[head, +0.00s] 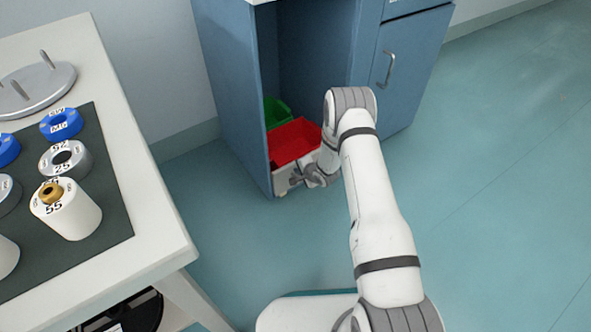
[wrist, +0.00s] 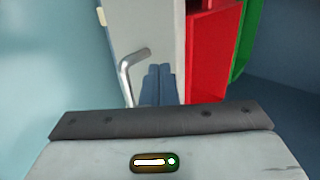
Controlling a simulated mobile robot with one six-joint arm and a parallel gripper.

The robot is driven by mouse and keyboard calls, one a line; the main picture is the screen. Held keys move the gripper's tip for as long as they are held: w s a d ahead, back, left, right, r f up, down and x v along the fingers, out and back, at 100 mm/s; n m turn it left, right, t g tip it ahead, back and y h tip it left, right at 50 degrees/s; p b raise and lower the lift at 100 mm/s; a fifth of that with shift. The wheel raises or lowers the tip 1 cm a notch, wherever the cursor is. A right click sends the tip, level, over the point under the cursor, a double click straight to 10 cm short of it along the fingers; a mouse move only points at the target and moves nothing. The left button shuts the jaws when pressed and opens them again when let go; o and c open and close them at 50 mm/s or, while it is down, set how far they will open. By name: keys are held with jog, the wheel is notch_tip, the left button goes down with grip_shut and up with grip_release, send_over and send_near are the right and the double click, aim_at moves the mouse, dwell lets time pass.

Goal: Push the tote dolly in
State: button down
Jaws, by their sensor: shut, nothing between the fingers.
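The tote dolly (head: 283,178) is a low pale platform in the open bay of the blue cabinet. It carries a red tote (head: 293,141) in front and a green tote (head: 276,111) behind. In the wrist view its pale front (wrist: 150,28) has a bent metal handle (wrist: 126,72). My gripper (wrist: 158,82) is shut and empty, its fingers pointing at the pale front beside the handle. I cannot tell whether the fingertips touch the front. In the head view my wrist hides part of the dolly and the fingertips are not clear.
The blue cabinet (head: 232,95) has side walls around the bay and a handled door (head: 405,75) to the right. A white table (head: 150,235) with spools (head: 68,212) on a dark mat stands at left. The floor at right is clear.

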jog(key=s+f+p+v, duration=0.1)
jog(key=p+v, duration=0.3)
jog(key=v, duration=0.7)
jog(key=shift+s+d, duration=0.15)
jog(key=shift+s, duration=0.3)
jog(key=shift+r+p, duration=0.15)
jog(key=shift+p, duration=0.15)
